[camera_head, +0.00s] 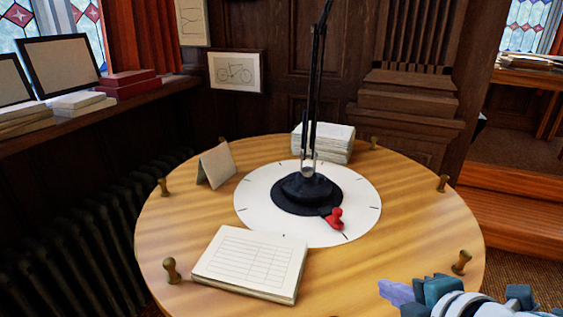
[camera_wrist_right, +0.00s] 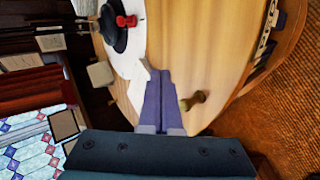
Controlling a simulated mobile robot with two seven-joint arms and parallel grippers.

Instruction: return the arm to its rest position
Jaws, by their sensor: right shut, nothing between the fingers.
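My right gripper (camera_head: 393,292) is at the lower right of the head view, by the table's near right edge. Its purple fingers are together and empty in the right wrist view (camera_wrist_right: 160,85). A black lamp-like stand (camera_head: 306,188) with a tall thin jointed arm (camera_head: 314,90) rises from a white marked disc (camera_head: 262,215) on the round table. A red knob-like piece (camera_head: 335,219) sits at the black base's near right side; it also shows in the right wrist view (camera_wrist_right: 126,21). The gripper is apart from both. The arm's top is cut off. My left gripper is not in view.
The round wooden table (camera_head: 440,235) carries short pegs (camera_head: 461,262) around its rim. A printed pad (camera_head: 250,262) lies at the front, a folded card (camera_head: 216,165) stands left, and a paper stack (camera_head: 325,140) lies behind. The table's right side is mostly clear.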

